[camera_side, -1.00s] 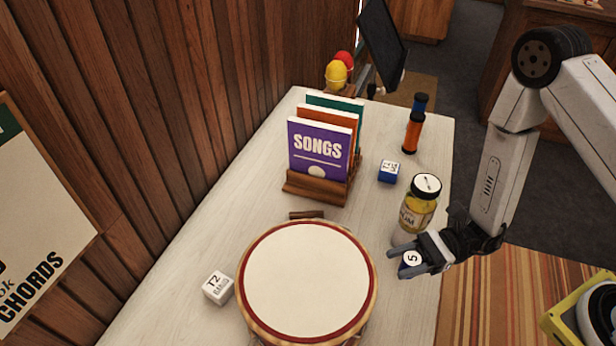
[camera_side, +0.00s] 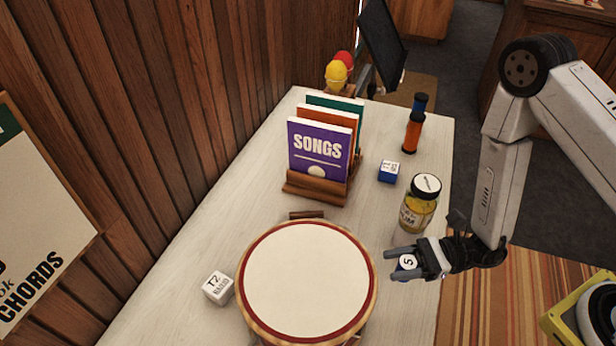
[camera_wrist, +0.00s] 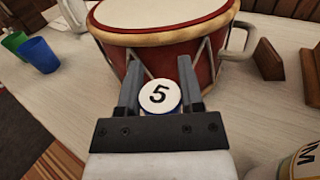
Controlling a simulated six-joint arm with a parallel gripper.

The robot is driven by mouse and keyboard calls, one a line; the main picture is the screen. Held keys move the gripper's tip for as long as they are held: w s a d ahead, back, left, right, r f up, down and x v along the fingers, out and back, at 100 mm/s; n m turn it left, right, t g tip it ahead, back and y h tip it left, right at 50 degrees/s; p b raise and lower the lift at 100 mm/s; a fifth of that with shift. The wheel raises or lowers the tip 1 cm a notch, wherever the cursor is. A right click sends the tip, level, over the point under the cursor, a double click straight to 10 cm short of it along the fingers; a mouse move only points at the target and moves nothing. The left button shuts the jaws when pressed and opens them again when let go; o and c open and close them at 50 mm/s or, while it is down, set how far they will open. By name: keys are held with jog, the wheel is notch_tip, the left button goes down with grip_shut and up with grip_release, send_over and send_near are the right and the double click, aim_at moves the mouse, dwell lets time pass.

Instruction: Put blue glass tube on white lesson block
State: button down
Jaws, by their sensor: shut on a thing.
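The blue glass tube (camera_side: 407,262) is between the fingers of my gripper (camera_side: 397,265), near the table's right edge. Its round white top is marked 5. In the wrist view the tube (camera_wrist: 160,97) sits upright between the two fingertips (camera_wrist: 158,88), and its lower part is hidden. My gripper is shut on it. I cannot tell whether the tube touches the table. The white lesson block (camera_side: 218,288), marked T2, stands on the table left of the drum, apart from my gripper. It is not seen in the wrist view.
A red-rimmed drum (camera_side: 307,283) stands between my gripper and the white block. A yellow jar (camera_side: 419,204) is close behind my gripper.

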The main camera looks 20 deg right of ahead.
jog(key=shift+f, duration=2.45)
jog(key=shift+f, duration=0.1)
jog(key=shift+f, duration=1.75)
jog(key=shift+f, duration=0.2)
jog(key=shift+c, duration=1.2)
grip_release()
jog(key=shift+d, duration=0.1)
jog(key=shift+v, duration=5.9)
jog(key=shift+s, duration=0.1)
